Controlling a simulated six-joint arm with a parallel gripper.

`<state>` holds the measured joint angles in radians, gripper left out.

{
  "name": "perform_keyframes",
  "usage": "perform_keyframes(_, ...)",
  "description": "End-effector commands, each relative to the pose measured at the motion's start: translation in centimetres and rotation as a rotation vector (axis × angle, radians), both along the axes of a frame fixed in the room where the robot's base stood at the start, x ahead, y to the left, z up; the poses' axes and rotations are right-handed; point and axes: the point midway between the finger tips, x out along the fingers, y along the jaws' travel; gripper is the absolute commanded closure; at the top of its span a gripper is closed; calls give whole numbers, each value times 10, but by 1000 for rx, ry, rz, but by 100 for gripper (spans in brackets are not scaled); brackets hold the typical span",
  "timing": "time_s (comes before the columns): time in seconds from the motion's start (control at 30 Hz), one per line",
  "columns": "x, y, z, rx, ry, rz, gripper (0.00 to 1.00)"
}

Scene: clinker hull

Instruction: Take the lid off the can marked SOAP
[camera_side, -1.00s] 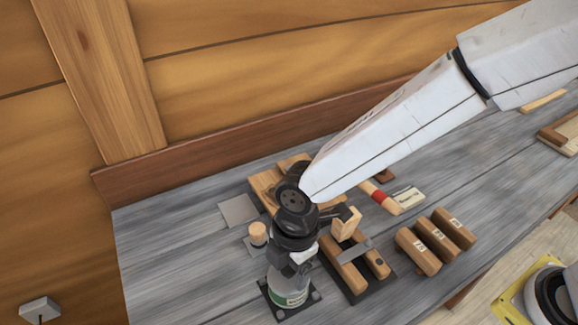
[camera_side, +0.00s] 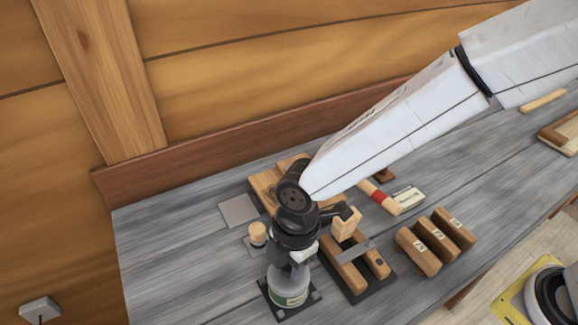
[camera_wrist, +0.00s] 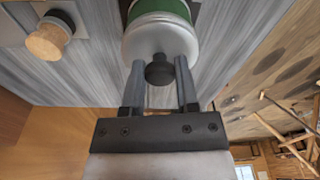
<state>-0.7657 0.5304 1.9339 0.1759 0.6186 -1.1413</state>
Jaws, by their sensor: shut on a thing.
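The can (camera_side: 289,294) with a green and white label stands upright on a dark square base at the front of the bench. The lettering on it is too small to read. In the wrist view the can (camera_wrist: 165,10) shows its green band and a pale grey lid (camera_wrist: 160,42) with a black knob (camera_wrist: 160,72). My gripper (camera_side: 288,266) points down over the can. Its two fingers (camera_wrist: 160,66) are shut on the knob, one on each side. The lid appears to sit on the can; any gap is hidden in the side view.
A round wooden-topped piece (camera_side: 258,234) stands close on the left, on a grey plate. A wooden fixture (camera_side: 349,274) with a dark base is close on the right. Several labelled wooden blocks (camera_side: 436,240) lie farther right. Bare bench (camera_side: 170,270) is at left.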

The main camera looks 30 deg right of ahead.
Motion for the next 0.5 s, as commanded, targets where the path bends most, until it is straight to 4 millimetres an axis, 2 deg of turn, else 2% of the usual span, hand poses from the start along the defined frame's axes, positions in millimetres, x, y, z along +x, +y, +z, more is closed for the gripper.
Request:
perform_keyframes(0.3,1,0,30,3,-4,1,100)
perform_keyframes(0.5,-13,-10,48,1,-2,2,100)
